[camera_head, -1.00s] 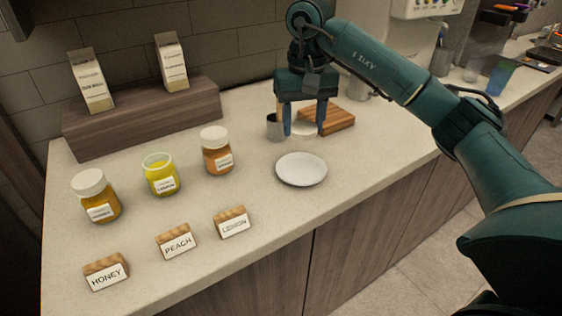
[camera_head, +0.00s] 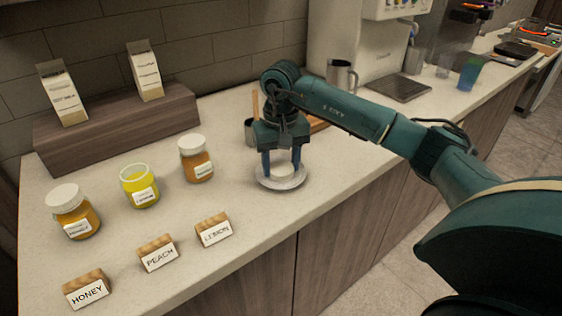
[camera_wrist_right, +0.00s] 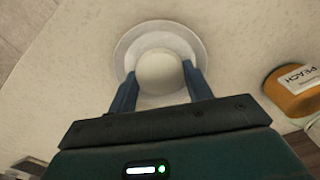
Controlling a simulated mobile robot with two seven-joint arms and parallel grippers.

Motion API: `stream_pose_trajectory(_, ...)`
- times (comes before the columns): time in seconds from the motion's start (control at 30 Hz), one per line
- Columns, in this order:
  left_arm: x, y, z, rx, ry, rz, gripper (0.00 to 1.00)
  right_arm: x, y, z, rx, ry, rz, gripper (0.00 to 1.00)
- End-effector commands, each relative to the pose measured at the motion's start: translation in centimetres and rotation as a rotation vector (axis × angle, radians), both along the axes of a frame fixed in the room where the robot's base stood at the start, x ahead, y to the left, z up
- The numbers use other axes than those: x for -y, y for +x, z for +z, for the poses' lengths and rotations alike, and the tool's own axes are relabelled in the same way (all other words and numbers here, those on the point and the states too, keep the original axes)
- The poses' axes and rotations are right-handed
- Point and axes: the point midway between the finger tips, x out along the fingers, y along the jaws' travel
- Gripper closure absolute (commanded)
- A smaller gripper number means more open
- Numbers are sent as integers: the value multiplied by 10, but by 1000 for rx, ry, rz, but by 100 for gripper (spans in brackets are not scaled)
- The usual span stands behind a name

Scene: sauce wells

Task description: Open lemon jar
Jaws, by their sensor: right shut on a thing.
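The lemon jar (camera_head: 139,186) is the bright yellow one in the middle of the row, with an open top and no lid on it. My right gripper (camera_head: 281,167) is shut on a round white lid (camera_wrist_right: 160,72), with one finger on each side. It holds the lid over the white saucer (camera_head: 281,187), whose rim (camera_wrist_right: 122,47) shows around the lid in the wrist view. I cannot tell whether the lid touches the saucer. My left gripper is not in view.
A white-lidded honey jar (camera_head: 72,211) and peach jar (camera_head: 195,158) flank the yellow jar. Name blocks HONEY (camera_head: 87,289), PEACH (camera_head: 158,254) and LEMON (camera_head: 214,230) stand in front. Cartons stand on a wooden riser (camera_head: 120,130).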

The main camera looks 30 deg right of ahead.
Motion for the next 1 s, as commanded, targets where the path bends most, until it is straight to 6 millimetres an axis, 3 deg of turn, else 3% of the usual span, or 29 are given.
stream_pose_trajectory(0.13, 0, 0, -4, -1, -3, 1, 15, 0, 0, -5, 0, 0, 0, 77)
stream_pose_trajectory(0.17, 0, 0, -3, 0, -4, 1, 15, 0, 0, -3, 0, 0, 0, 48)
stream_pose_trajectory(0.23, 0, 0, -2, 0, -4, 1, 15, 0, 0, -3, 0, 0, 0, 42)
stream_pose_trajectory(0.47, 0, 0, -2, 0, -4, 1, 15, 0, 0, -2, -1, 0, 0, 41)
stream_pose_trajectory(0.63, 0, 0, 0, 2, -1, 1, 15, 0, 1, 10, 3, 0, 0, 41)
stream_pose_trajectory(1.0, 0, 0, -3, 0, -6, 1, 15, -1, 1, 87, 4, 1, 0, 41)
